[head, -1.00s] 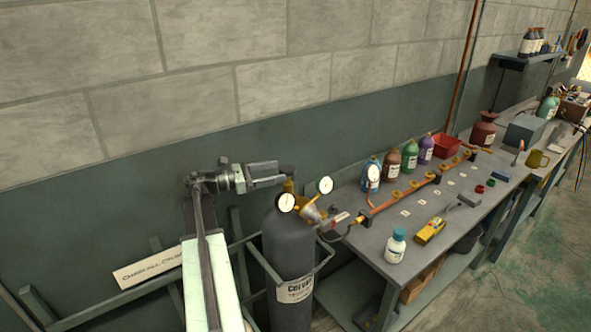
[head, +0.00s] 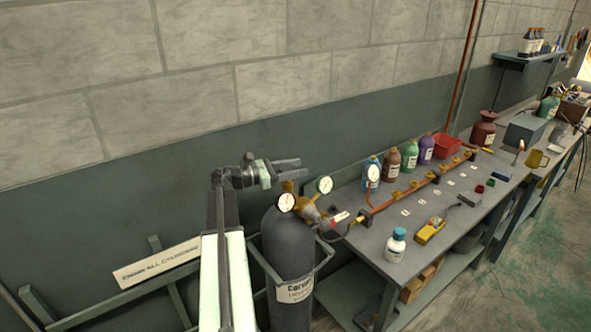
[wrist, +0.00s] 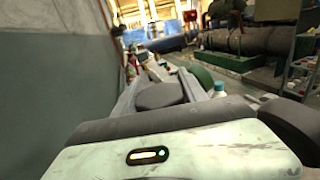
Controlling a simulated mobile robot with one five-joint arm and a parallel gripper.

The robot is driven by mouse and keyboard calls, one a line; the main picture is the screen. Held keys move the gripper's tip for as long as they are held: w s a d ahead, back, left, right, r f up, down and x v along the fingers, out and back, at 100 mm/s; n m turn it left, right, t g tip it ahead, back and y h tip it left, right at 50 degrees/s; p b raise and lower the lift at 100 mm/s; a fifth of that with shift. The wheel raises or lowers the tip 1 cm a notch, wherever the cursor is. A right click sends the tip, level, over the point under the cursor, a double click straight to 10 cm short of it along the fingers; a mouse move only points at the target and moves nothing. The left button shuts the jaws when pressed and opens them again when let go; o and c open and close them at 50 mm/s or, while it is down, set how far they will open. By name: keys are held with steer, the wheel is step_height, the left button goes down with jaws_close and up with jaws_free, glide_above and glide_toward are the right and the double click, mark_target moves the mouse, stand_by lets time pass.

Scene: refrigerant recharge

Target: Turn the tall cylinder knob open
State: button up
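The tall cylinder (head: 288,245) is dark grey with a white label and stands upright in a green rack. Its brass valve (head: 289,187) shows at the top, beside the gauges. My gripper (head: 299,169) is at the height of the valve top, coming from the left, with its fingers apart. In the wrist view a dark round knob (wrist: 160,95) lies between the two spread fingers. I cannot tell whether either finger touches it. In the head view the knob is mostly hidden by the fingers.
Two round gauges, the left one (head: 286,202) and the right one (head: 325,185), sit close below my fingers. The grey bench (head: 385,240) with bottles and a copper manifold (head: 405,194) is to the right. A wall rises behind.

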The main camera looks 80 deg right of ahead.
steer(key=shift+c, duration=1.1)
steer(key=shift+a+n+t+h, duration=0.15)
steer(key=shift+n+t+h, duration=0.3)
steer(key=shift+h, duration=0.25)
steer(key=shift+d+n+t+h, duration=0.2)
steer(key=shift+n+t+h, duration=0.45)
steer(key=shift+n+h, duration=0.35)
steer(key=shift+w+d+h, duration=0.2)
steer(key=shift+h, duration=0.1)
steer(key=o, duration=1.4)
